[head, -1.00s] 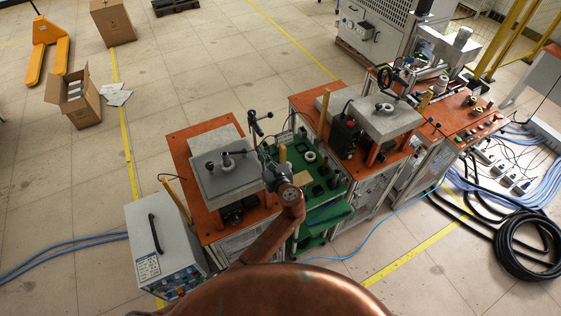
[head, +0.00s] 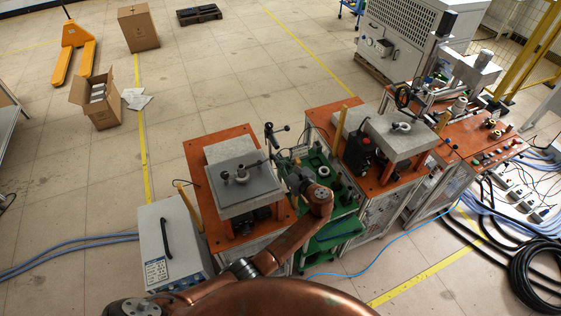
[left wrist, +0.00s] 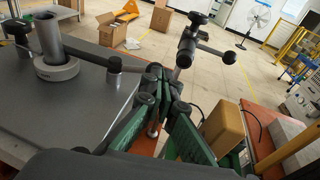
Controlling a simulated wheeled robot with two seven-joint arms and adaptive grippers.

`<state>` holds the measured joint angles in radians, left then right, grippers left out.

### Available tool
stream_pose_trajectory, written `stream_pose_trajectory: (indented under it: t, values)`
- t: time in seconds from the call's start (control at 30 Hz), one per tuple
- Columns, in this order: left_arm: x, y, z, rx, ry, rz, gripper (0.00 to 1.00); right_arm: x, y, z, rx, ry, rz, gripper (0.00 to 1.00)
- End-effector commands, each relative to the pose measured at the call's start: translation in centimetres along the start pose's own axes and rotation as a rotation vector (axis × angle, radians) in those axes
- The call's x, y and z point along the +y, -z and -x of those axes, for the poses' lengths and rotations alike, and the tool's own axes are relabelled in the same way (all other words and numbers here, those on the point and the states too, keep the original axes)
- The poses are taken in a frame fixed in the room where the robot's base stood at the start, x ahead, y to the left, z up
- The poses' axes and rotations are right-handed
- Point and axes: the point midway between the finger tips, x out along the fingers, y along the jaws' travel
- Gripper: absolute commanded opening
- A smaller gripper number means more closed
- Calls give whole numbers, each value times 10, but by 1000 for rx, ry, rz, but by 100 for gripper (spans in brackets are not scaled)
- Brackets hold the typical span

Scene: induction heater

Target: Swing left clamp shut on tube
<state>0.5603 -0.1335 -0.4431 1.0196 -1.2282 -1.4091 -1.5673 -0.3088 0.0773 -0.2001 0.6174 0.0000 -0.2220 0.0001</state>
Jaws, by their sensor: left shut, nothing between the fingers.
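The tube (left wrist: 48,38) stands upright in a grey ring collar (left wrist: 57,68) on the grey plate of the left press, and shows small in the head view (head: 240,174). The dark clamp arm (left wrist: 90,57) runs from beside the tube toward my gripper, with a knob-topped pin on it. Whether it closes around the tube is unclear. A post with black-knobbed crossbars (left wrist: 187,45) stands just beyond. My left gripper (left wrist: 162,82) is shut and empty, its green fingers at the clamp arm's outer end. Contact cannot be told. It also shows in the head view (head: 287,168). My right gripper is not in view.
A tan block (left wrist: 224,128) stands close right of my fingers. A green bench (head: 330,225) lies between the left press and the right press (head: 397,135). A grey power box (head: 172,240) stands at the left. Open floor lies behind the machines.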

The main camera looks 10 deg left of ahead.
Motion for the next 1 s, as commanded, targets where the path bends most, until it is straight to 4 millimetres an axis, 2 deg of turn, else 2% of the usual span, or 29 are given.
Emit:
stream_pose_trajectory:
  t: [0.13, 0.27, 0.7, 0.83, 1.0]
  values:
    - [0, 0, 0, 0, 0, 0, 0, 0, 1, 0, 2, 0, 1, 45]
    - [0, 0, 3, 0, 1, 0, 0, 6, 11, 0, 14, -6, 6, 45]
    - [0, 1, 65, 2, 2, 0, 0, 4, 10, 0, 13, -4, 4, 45]
    - [0, 0, 74, 0, 1, 0, 0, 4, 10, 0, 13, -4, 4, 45]
    - [0, 0, 76, -1, 0, 0, 0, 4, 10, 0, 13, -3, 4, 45]
